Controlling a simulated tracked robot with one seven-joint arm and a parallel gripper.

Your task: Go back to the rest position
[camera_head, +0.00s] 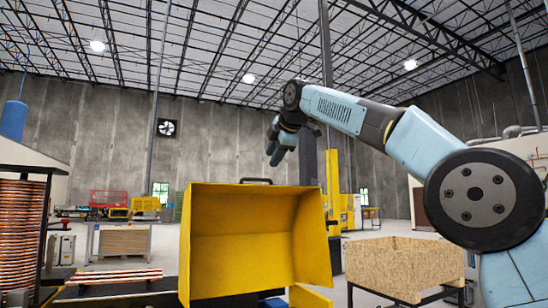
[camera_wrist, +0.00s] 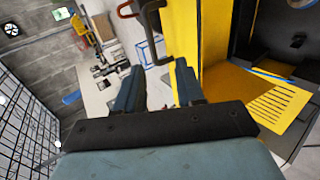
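My gripper (camera_head: 280,148) is raised in the air above and behind the yellow hood (camera_head: 255,240), near its top edge, with the arm bent over from the right. In the wrist view my gripper (camera_wrist: 158,78) shows two blue-grey fingers standing apart with nothing between them. The yellow hood also shows in the wrist view as a tall yellow panel (camera_wrist: 203,35) to the right of the fingers. Its dark handle (camera_wrist: 152,30) is beyond the fingertips, and they look apart from it. The handle (camera_head: 256,181) also shows on the hood's top edge in the head view.
A wound copper coil (camera_head: 22,235) stands at the left, with straight copper tubes (camera_head: 115,276) lying beside it. A particle-board crate (camera_head: 400,266) stands on a frame at the right. A yellow column (camera_head: 332,175) rises behind the hood. The air above the hood is open.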

